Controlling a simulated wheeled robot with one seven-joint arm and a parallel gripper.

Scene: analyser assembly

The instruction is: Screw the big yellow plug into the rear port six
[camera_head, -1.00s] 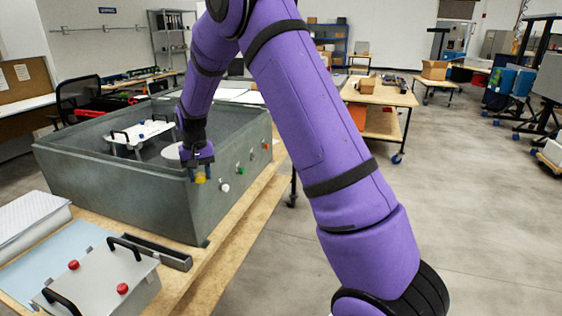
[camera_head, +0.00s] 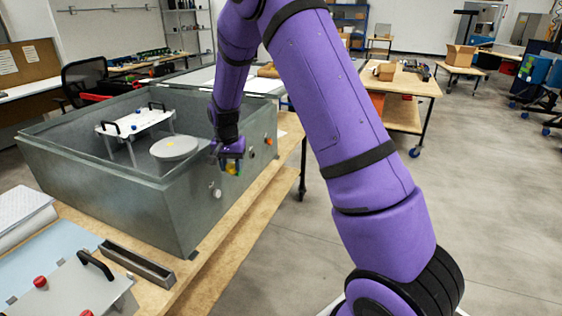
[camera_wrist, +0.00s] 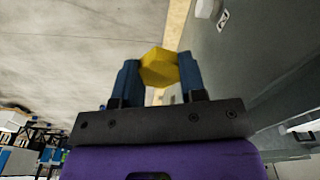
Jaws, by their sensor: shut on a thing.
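The big yellow plug (camera_wrist: 159,67) sits between the two blue fingers of my gripper (camera_wrist: 160,80) in the wrist view, and the fingers are shut on it. In the head view the yellow plug (camera_head: 233,169) shows small under my gripper (camera_head: 231,158), close outside the side wall of the grey analyser box (camera_head: 100,193). A white plug (camera_head: 217,193) sits on that wall just left of my gripper, and an orange plug (camera_head: 268,141) sits to its right. I cannot tell which port is number six; my gripper hides part of the wall.
A white plate with black handles (camera_head: 135,121) and a round grey disc (camera_head: 175,148) are inside the box. A dark metal tray (camera_head: 137,264) and a panel with red knobs (camera_head: 75,290) lie on the wooden bench in front. Open floor lies to the right.

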